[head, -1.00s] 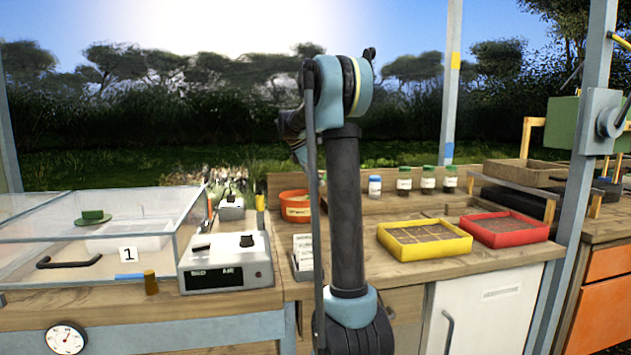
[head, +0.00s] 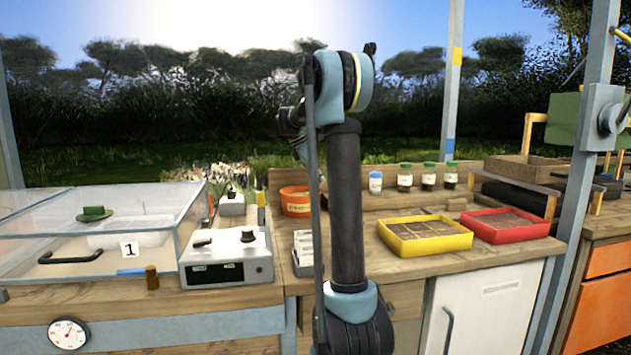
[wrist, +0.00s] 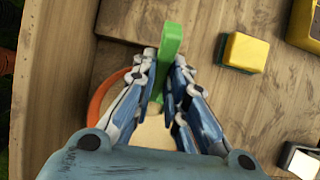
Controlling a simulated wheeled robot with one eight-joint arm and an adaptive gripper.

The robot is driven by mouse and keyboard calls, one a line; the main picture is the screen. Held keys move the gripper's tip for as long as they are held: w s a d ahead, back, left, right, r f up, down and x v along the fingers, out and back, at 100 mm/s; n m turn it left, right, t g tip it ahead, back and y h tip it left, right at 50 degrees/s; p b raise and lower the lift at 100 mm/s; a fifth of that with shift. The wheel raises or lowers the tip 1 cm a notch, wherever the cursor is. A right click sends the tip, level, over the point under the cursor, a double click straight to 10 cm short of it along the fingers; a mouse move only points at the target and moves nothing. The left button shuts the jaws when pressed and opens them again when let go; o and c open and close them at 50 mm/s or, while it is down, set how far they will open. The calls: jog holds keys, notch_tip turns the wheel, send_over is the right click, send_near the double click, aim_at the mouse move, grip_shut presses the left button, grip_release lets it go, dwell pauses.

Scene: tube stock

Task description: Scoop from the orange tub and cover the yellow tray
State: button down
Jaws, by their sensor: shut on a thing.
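The orange tub (head: 296,203) stands on the bench in the head view, partly behind my arm. In the wrist view the orange tub's rim (wrist: 97,104) and pale contents show below my gripper. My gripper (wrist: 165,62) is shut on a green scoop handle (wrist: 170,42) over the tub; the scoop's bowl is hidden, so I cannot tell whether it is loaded. The yellow tray (head: 427,248) lies on the bench to the right, divided into cells with brown fill. Its corner seems to show at the wrist view's top right (wrist: 306,25).
A red tray (head: 508,226) sits right of the yellow tray. Several small jars (head: 404,177) stand behind. A yellow-and-dark sponge-like block (wrist: 241,51) lies near the tub. A grey instrument box (head: 227,262) and a clear case (head: 100,225) stand left.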

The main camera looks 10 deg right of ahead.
jog(key=shift+r+y, duration=1.05)
jog(key=shift+y, duration=0.45)
notch_tip(320, 180, up, 11)
jog(key=y, duration=0.5)
jog(key=shift+s+f, duration=0.1)
dwell(0.3)
